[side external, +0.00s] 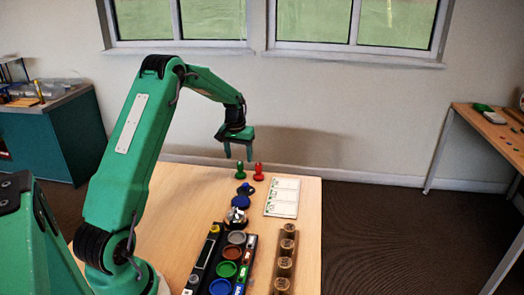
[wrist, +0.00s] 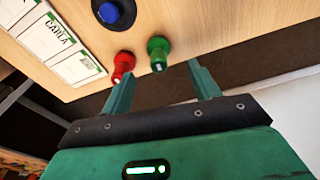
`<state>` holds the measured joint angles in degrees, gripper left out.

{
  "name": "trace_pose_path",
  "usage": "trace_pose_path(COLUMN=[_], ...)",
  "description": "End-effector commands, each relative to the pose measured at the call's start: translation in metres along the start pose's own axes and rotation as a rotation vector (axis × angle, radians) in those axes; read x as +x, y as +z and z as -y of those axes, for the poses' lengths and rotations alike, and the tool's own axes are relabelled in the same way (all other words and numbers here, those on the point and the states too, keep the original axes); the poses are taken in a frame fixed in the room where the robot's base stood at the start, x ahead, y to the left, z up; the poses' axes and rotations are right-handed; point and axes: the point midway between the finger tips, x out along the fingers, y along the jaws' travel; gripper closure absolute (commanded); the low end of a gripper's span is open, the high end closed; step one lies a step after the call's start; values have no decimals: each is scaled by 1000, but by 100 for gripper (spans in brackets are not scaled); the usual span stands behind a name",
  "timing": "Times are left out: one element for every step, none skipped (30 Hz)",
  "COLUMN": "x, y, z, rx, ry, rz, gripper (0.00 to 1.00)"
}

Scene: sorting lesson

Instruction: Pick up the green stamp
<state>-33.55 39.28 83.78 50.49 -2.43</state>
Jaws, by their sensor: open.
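The green stamp (side external: 240,172) stands upright near the far edge of the wooden table, and it also shows in the wrist view (wrist: 158,52). A red stamp (side external: 258,172) stands close to its right in the side view; in the wrist view the red stamp (wrist: 122,66) is to its left. My gripper (side external: 238,158) points down, open and empty, just above the green stamp. In the wrist view the fingertips (wrist: 161,68) are spread, with the green stamp between their lines and the red stamp close by the left finger.
A blue-knobbed item (side external: 241,189) with a dark base stands nearer. A white card sheet (side external: 282,198) lies to the right. A dark tray (side external: 205,262) with coloured pads and a wooden rack (side external: 286,258) with several round pieces fill the front. The table's far edge is close.

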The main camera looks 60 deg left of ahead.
Motion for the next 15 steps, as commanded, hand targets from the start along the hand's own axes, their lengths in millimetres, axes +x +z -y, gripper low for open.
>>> trace_pose_path(x=[6, 8, 10, 12, 13, 14, 14, 14, 14, 14, 15, 16, 18, 19, 22], y=[1, 1, 1, 1, 1, 0, 0, 0, 0, 0, 0, 1, 1, 1, 1], z=[0, 0, 0, 0, 0, 0, 0, 0, 0, 0, 0, 0, 0, 0, -1], rx=[0, 0, 0, 0, 0, 0, 0, 1, 1, 1, 1, 1, 1, 1, 1], ry=[0, 0, 0, 0, 0, 0, 0, 0, 0, 0, 0, 0, 0, 0, 0], rz=[2, 2, 2, 2, 1, 1, 0, 0, 0, 0, 0, 0, 1, 1, 2], gripper=[39, 39, 39, 39, 39, 39, 39, 39, 39, 39, 39, 39, 39, 39, 39])
